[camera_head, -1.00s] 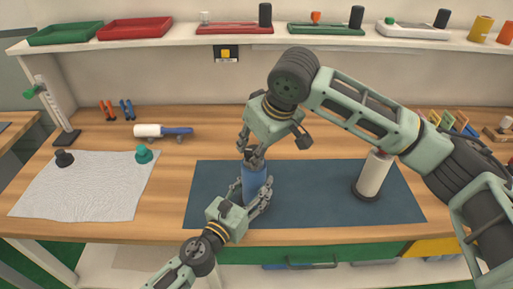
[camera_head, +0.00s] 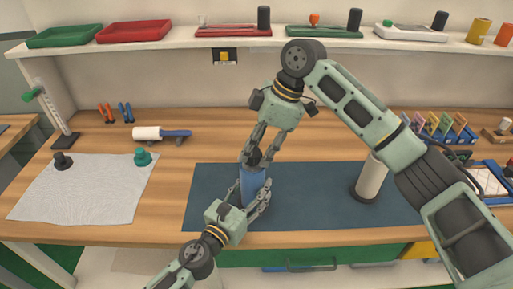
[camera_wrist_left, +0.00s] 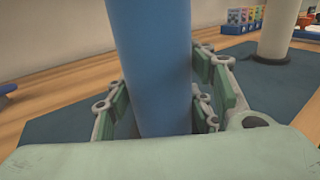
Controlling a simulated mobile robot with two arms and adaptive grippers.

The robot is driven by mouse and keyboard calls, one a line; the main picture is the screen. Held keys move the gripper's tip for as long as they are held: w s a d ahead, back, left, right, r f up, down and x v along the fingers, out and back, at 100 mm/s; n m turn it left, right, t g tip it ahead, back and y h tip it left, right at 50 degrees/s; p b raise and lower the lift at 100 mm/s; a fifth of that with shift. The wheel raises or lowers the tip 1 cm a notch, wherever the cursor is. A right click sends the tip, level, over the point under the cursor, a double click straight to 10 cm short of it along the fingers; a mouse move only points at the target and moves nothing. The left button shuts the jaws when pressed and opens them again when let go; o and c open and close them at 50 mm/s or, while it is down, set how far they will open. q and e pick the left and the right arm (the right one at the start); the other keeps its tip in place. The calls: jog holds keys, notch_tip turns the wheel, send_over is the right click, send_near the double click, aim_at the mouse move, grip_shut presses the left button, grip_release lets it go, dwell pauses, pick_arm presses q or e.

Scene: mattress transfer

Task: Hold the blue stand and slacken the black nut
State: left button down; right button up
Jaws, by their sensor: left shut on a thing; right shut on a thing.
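The blue stand (camera_head: 252,187) is upright on the dark blue mat (camera_head: 320,196). My left gripper (camera_head: 254,197) is shut around its body from the front. The stand also shows large in the left wrist view (camera_wrist_left: 155,60), between the left fingers (camera_wrist_left: 160,105). The black nut (camera_head: 253,157) is at the top of the stand. My right gripper (camera_head: 257,151) comes down from above and is shut on the nut. Its fingers partly cover the nut, so its fit on the stand is hard to see.
A white cylinder on a dark base (camera_head: 370,178) stands on the mat to the right, under my right arm. A grey cloth (camera_head: 85,188) at left bears a black knob (camera_head: 62,161) and a green knob (camera_head: 142,157). A white-and-blue tool (camera_head: 162,133) lies behind. A shelf (camera_head: 160,43) spans the back.

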jog(key=n, duration=0.2)
jog(key=n+g, duration=0.1)
jog(key=n, duration=0.1)
jog(key=n+g+h, duration=0.1)
jog(key=n, duration=0.2)
jog(key=shift+w+a, duration=0.3)
jog(key=shift+c, duration=0.2)
jog(key=shift+a+n+g, duration=0.2)
jog(key=shift+n+g, duration=0.2)
jog(key=shift+n, duration=0.6)
jog(key=shift+s+a+n, duration=0.15)
jog(key=shift+n, duration=0.15)
jog(key=o, duration=1.1)
jog(key=shift+c, duration=0.2)
jog(key=shift+d+r, duration=0.2)
jog(key=v, duration=0.7)
jog(key=shift+w+a, duration=0.15)
jog(key=shift+w, duration=0.1)
